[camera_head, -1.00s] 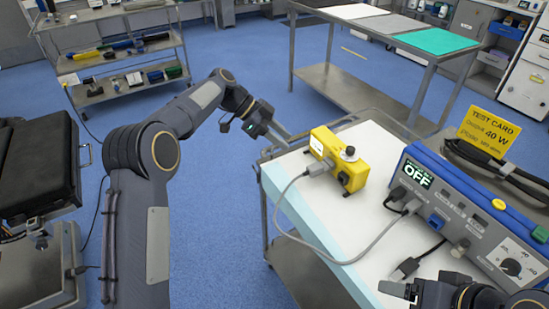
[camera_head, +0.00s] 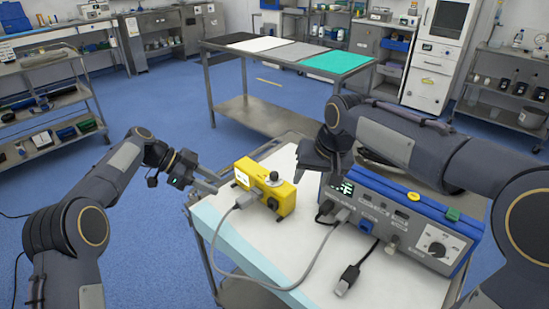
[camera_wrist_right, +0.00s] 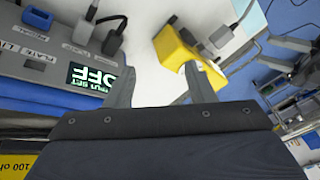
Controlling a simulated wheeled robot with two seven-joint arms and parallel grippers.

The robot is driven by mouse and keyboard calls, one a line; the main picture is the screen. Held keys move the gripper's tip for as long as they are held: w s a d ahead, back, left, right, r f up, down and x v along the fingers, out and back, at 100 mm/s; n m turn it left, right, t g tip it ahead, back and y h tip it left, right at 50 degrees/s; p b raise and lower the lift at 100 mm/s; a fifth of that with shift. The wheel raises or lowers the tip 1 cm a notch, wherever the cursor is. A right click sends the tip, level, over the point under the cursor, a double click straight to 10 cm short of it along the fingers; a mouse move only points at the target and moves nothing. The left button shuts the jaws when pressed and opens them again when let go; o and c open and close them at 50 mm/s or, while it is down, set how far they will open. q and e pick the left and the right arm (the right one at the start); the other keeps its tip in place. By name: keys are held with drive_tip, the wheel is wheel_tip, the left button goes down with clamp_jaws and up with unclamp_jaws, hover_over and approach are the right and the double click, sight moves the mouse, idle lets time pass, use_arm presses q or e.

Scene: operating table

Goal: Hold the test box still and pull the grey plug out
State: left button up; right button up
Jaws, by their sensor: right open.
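The yellow test box (camera_head: 264,187) with a black knob sits on the white tabletop. It also shows in the right wrist view (camera_wrist_right: 176,47). The grey plug (camera_head: 244,200) is in the box's near left side, its grey cable running to the blue unit; the plug also shows in the right wrist view (camera_wrist_right: 221,37). My left gripper (camera_head: 212,181) is just left of the box, fingers apart and pointing toward it, with nothing between them.
The blue unit (camera_head: 394,222), its display reading OFF, fills the table's right side, with several plugs in its front. Clear white tabletop (camera_head: 285,240) lies before the box. A steel bench (camera_head: 290,60) stands behind.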

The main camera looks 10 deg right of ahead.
drive_tip(key=h, duration=0.2)
approach(274, 174)
drive_tip(key=f, duration=0.2)
drive_tip(key=shift+t, duration=0.4)
drive_tip(key=x, duration=0.7)
drive_tip(key=shift+f, duration=0.1)
drive_tip(key=shift+c, duration=0.4)
clamp_jaws()
